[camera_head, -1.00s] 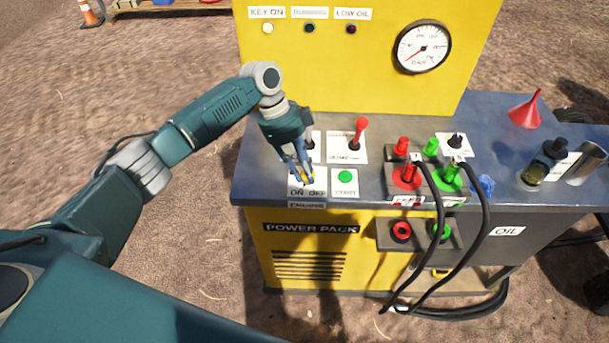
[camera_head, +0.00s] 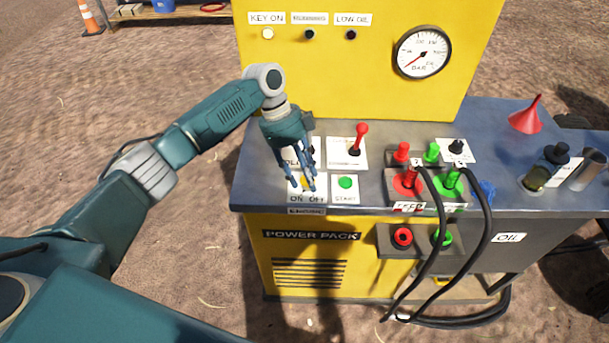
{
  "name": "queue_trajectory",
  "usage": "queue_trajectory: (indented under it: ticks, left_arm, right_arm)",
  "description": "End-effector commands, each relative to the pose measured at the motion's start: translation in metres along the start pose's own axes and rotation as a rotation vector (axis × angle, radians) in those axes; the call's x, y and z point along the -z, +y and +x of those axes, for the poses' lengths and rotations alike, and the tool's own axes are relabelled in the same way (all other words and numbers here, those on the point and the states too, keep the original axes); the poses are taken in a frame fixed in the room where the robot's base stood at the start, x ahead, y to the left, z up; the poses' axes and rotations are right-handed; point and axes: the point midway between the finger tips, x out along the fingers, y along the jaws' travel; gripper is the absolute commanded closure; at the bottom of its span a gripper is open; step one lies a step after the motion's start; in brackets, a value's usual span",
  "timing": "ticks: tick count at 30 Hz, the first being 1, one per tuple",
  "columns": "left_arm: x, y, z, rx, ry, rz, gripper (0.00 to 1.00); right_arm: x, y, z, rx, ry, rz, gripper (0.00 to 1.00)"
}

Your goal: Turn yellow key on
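The yellow key (camera_head: 306,183) sits on the white ON/OFF plate (camera_head: 296,197) near the front left of the power pack's top. It is partly hidden by my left gripper (camera_head: 302,185). The fingers point down and stand apart, one on each side of the key, with the yellow showing between them. I cannot tell whether they touch it. The KEY ON lamp (camera_head: 268,34) on the yellow panel looks pale and lit, while the two lamps beside it are dark. My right gripper is not in view.
A green START button (camera_head: 345,183) is just right of the key plate. A red lever (camera_head: 361,138) stands behind it. Red and green couplings with black hoses (camera_head: 437,235) are farther right. A red funnel (camera_head: 526,115) stands at the back right.

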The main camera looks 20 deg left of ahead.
Motion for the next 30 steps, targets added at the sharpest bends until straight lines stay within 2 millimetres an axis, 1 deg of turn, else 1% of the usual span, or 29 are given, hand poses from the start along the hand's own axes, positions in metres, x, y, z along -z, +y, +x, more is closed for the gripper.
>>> queue_trajectory:
  ticks: [5, 8, 11, 18, 21, 25, 30]
  left_arm:
    - [-0.001, 0.001, 0.0, -0.001, -0.001, -0.002, 0.58]
    - [-0.001, 0.0, -0.008, -0.001, -0.001, -0.002, 0.58]
    - [-0.001, 0.0, -0.023, 0.002, -0.001, -0.002, 0.58]
    - [0.0, -0.001, -0.075, 0.002, 0.0, -0.001, 0.58]
    - [0.0, -0.001, -0.093, 0.001, 0.0, -0.001, 0.58]
    - [0.0, -0.001, -0.11, 0.001, 0.0, -0.001, 0.58]
    - [0.0, 0.0, -0.119, -0.001, 0.0, -0.001, 0.58]
  right_arm:
    - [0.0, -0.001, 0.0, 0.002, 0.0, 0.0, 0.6]
    - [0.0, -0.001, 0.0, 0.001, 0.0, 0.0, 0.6]
    - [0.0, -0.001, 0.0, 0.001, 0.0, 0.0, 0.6]
    - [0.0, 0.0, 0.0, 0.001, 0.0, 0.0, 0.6]
    - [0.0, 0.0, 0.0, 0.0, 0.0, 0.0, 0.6]
    - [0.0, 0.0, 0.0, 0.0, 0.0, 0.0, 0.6]
    - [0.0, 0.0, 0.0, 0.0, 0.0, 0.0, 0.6]
